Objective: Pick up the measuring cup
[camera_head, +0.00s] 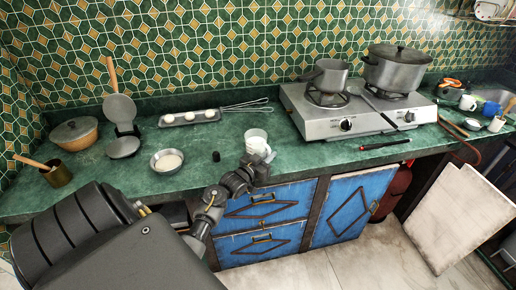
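A clear, whitish cup that looks like the measuring cup (256,135) stands upright near the counter's front edge, left of the stove. My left gripper (262,158) is at the front of the cup, overlapping its lower part in the picture. The fingers are small and dark, and I cannot tell whether they are open or shut, or whether they touch the cup. The cup's base is partly hidden by the gripper. My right gripper is not in view.
A small dark cylinder (216,156) and a bowl of white contents (167,161) stand left of the cup. An egg tray (190,118) and whisk (247,106) lie behind. The gas hotplate (322,127), carrying pots, is to the right. Some green counter (295,155) is clear right of the cup.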

